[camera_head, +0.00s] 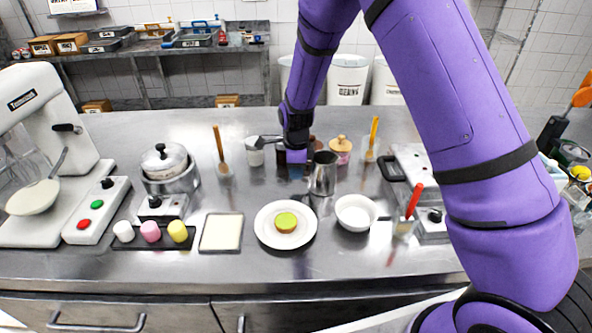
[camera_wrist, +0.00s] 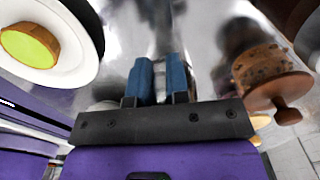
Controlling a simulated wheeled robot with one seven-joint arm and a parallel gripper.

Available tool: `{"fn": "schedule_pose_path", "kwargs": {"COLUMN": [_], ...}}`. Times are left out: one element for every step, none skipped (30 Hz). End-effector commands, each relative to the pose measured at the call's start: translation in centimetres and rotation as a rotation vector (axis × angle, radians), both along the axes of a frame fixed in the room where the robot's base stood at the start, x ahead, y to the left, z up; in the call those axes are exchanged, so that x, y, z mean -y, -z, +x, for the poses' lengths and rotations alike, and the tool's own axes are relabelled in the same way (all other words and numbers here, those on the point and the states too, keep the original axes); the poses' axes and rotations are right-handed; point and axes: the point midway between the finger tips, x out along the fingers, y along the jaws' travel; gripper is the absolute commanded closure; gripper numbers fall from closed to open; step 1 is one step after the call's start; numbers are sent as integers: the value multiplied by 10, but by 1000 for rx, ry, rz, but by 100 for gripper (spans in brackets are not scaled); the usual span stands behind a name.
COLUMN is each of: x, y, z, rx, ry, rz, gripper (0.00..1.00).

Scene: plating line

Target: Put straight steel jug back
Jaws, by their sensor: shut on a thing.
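The straight steel jug (camera_head: 323,175) is upright near the middle of the counter, behind the white plate and white bowl. My gripper (camera_head: 300,168) is at the jug's left side. In the wrist view, my gripper's blue fingers (camera_wrist: 161,82) are close together, with a narrow strip of shiny metal between them. They are shut on the jug, though the exact grip is hard to see. I cannot tell whether the jug's base touches the counter.
A white plate (camera_head: 262,233) with a green-topped tart (camera_head: 286,222) and a white bowl (camera_head: 356,214) stand in front. A wooden-lidded pink jar (camera_head: 341,150) is close behind right. A pot (camera_head: 171,172) stands left. The counter's front strip (camera_head: 330,265) is clear.

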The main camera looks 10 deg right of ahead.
Motion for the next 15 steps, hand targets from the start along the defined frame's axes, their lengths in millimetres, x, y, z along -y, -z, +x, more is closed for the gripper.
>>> {"fn": "schedule_pose_path", "kwargs": {"x": [0,0,0,0,0,0,0,0,0,0,0,0,0,0,0], "y": [0,0,0,0,0,0,0,1,2,2,3,3,3,3,2], "z": [0,0,0,0,0,0,0,0,0,0,0,0,0,0,0], "rx": [1,2,2,1,1,1,1,1,1,1,1,1,1,1,1], "ry": [0,0,0,0,0,0,0,0,0,0,0,0,0,0,0], "rz": [1,1,1,1,1,1,1,0,0,0,0,1,1,1,1], "gripper": [100,100,100,100,100,100,100,100,100,100,82,73,66,59,59]}}
